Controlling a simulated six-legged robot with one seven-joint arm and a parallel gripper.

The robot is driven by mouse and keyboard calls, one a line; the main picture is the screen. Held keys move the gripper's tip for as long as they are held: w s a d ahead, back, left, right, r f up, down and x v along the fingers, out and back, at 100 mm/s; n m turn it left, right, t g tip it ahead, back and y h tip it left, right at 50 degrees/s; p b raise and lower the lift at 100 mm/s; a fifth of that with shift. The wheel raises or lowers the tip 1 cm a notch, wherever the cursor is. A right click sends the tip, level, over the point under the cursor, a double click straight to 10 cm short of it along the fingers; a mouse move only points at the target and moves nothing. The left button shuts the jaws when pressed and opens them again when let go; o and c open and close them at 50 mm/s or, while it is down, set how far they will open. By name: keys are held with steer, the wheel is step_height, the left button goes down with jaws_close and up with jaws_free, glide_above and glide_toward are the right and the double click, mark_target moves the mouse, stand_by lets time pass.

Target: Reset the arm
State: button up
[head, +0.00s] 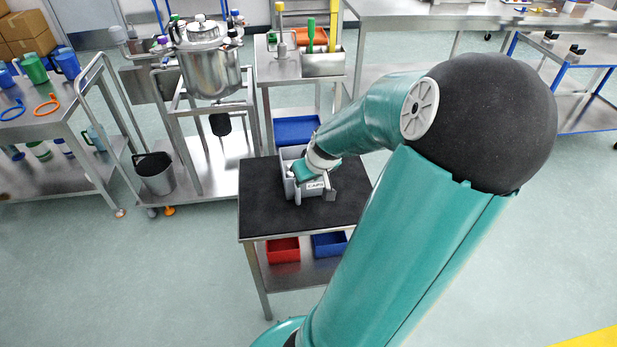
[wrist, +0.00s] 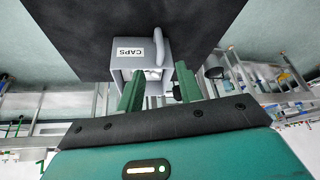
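My gripper (head: 304,172) is at the grey bin labelled CAPS (head: 316,187), which stands on the black-topped small table (head: 262,205). In the wrist view, the two green fingers of my gripper (wrist: 158,72) are spread apart. The CAPS bin (wrist: 122,60) shows just beyond the fingertips, with a curved handle on its side. Small pale shapes show inside the bin between the fingers; I cannot tell what they are. Nothing is seen gripped. I cannot tell whether the fingertips are inside the bin or above it. My arm hides part of the table's right side.
A steel cart with a large metal pot (head: 208,70) stands left of the table. A side table with a tool holder (head: 322,62) stands behind. Red (head: 283,250) and blue (head: 329,244) trays sit on the lower shelf. Floor is free in front and at left.

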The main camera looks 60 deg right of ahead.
stand_by(0.6)
steer(key=w+a+r+n+g+h, duration=0.1)
steer(key=w+a+r+n, duration=0.4)
steer(key=w+a, duration=0.9)
steer(key=s+a+r+t, duration=0.1)
steer(key=a+r+t, duration=0.1)
steer(key=a+r, duration=0.9)
steer(key=s+a+r+y, duration=0.1)
steer(key=s+a+y, duration=0.2)
steer(key=s+a, duration=0.8)
steer(key=shift+s+a+r+n, duration=0.3)
steer(key=shift+s+a+r, duration=0.05)
steer(key=shift+a, duration=0.35)
steer(key=shift+s+a, duration=0.1)
